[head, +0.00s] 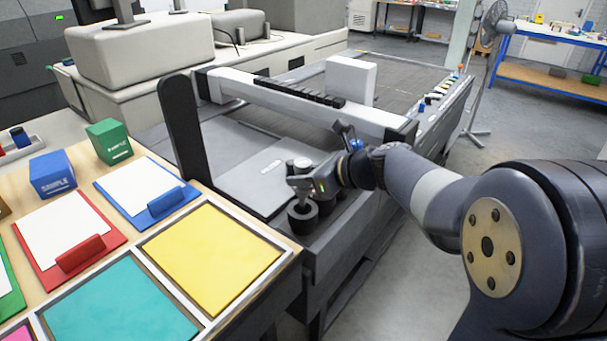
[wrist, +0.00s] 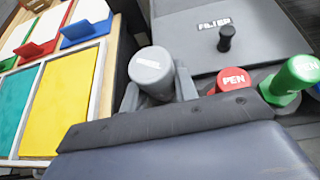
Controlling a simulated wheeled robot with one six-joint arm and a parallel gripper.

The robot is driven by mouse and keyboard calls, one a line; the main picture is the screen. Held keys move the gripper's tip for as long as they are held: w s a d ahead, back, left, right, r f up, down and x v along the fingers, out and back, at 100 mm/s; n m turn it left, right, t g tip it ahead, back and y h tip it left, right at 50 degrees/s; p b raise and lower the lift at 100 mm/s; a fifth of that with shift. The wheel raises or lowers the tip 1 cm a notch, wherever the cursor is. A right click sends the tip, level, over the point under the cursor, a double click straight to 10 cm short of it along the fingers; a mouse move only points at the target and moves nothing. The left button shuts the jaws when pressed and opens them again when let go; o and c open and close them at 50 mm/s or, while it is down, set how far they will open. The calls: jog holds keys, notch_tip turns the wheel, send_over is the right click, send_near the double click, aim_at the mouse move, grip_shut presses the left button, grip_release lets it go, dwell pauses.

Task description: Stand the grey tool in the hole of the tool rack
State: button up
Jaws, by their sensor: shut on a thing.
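The grey tool (wrist: 152,68) has a round, light grey lettered cap and shows in the wrist view between the two fingers. My gripper (head: 302,184) is shut on it. In the head view it is low over the near end of the grey machine, close above a dark round holder (head: 302,224). I take this holder to be part of the tool rack, though its hole cannot be made out. The tool's lower end is hidden in the wrist view, and I cannot tell whether it is inside a hole.
A red PEN piece (wrist: 232,80) and a green PEN piece (wrist: 293,78) stand right of the grey tool. A black knob (wrist: 225,38) sits on the FILTER panel (wrist: 185,32). A table with a yellow panel (head: 212,258) lies left. A dark upright post (head: 182,125) stands behind.

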aim_at(304, 198)
jog(key=shift+f, duration=0.1)
dwell(0.3)
jog(key=shift+f+b, duration=0.5)
jog(key=shift+f, duration=0.2)
jog(key=shift+f, duration=0.15)
jog(key=shift+f+b, duration=1.3)
jog(key=shift+f, duration=0.35)
jog(key=shift+f, duration=0.15)
jog(key=o, duration=1)
jog(key=shift+o, duration=0.2)
jog(key=shift+d, duration=0.1)
